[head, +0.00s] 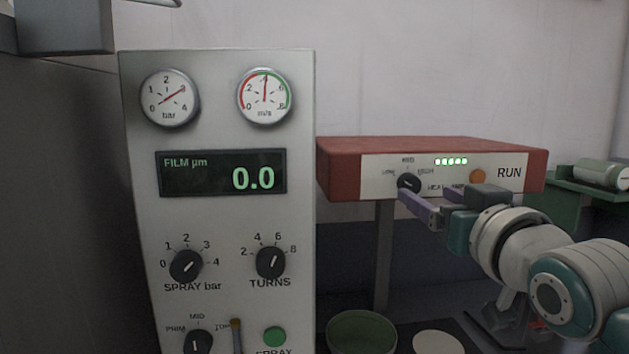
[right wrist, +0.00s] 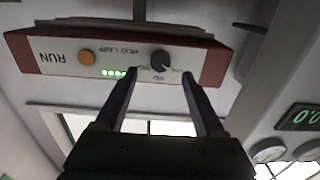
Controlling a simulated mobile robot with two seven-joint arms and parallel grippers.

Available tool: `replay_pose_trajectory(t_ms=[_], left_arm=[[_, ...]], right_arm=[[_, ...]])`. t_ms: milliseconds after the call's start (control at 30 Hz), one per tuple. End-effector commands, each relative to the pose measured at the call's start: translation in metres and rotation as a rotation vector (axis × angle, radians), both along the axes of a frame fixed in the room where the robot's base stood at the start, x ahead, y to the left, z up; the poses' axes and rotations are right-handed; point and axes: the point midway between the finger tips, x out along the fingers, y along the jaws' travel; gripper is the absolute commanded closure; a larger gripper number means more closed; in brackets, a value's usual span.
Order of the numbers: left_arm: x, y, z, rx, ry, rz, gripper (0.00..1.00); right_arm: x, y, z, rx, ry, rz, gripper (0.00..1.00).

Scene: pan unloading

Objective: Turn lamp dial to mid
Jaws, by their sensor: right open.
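The lamp dial (head: 408,183) is a black knob on the white front of the red heat lamp box (head: 430,150), under LOW, MID and HIGH marks. Its white pointer seems to aim towards LOW. The dial also shows in the right wrist view (right wrist: 160,60), where the box is upside down. My right gripper (head: 405,194) is open and empty. In the right wrist view its fingertips (right wrist: 160,75) lie on either side of the dial with gaps; contact is not visible. My left gripper is not in view.
An orange button (head: 478,177) beside RUN and a row of lit green lights (head: 451,161) share the box front. A grey panel (head: 218,140) with gauges, a 0.0 display (head: 223,174) and other knobs stands left. A green dish (head: 362,332) lies below.

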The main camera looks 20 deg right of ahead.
Motion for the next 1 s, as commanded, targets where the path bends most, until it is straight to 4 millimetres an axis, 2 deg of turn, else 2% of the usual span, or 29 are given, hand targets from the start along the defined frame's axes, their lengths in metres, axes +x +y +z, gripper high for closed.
replay_pose_trajectory(t_ms=[100, 300, 700, 767, 1000], left_arm=[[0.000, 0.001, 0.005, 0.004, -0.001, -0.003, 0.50], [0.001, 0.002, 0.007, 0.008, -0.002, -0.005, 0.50], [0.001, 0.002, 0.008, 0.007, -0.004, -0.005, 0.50], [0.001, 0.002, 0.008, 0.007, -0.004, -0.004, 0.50], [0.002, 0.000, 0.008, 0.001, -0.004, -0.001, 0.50]], right_arm=[[0.020, -0.005, 0.002, -0.001, 0.000, 0.000, 0.29], [0.040, -0.009, 0.001, -0.001, -0.001, 0.001, 0.29], [0.046, -0.011, 0.000, -0.001, 0.000, 0.001, 0.29], [0.046, -0.011, 0.000, -0.001, 0.000, 0.001, 0.33], [0.046, -0.011, 0.000, -0.001, 0.001, 0.001, 0.60]])
